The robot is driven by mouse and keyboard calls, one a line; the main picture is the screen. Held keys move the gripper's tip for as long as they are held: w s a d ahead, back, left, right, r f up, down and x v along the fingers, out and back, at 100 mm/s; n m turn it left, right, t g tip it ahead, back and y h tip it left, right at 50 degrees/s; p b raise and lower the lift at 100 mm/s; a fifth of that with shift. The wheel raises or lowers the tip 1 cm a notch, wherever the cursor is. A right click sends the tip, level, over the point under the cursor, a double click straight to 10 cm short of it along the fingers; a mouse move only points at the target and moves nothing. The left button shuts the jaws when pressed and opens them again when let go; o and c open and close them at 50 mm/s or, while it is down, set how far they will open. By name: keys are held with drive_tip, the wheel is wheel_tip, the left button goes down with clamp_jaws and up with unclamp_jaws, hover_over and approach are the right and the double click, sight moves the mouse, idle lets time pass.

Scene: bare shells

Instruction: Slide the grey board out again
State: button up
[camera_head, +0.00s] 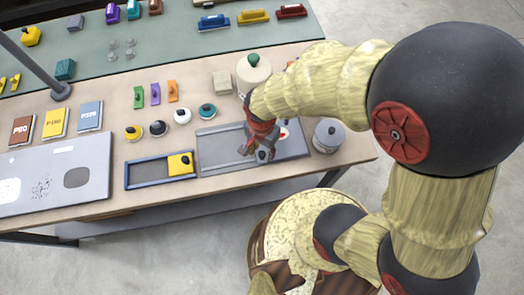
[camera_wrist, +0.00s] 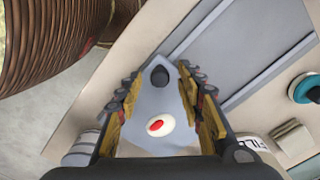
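The grey board (camera_head: 292,146) lies at the right end of a long grey frame (camera_head: 215,160) on the bench; the frame's left part shows a bare recess. In the wrist view the board (camera_wrist: 147,103) carries a dark knob (camera_wrist: 160,76) and a white oval with a red spot (camera_wrist: 160,124). My gripper (camera_head: 262,153) is over the board in the head view and hides part of it. In the wrist view my gripper (camera_wrist: 161,84) is open, one finger on each side of the knob, with gaps visible between them.
A blue frame with a yellow board (camera_head: 181,164) lies to the left. A lidded grey pot (camera_head: 328,136) stands close on the right, and a cream pot with a green knob (camera_head: 253,72) stands behind. Small round knobbed pieces (camera_head: 182,116) sit behind the frames. The bench's front edge is near.

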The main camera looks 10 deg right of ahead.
drive_tip(key=shift+f, duration=0.15)
drive_tip(key=shift+c, duration=0.9)
drive_tip(key=c, duration=0.7)
clamp_jaws()
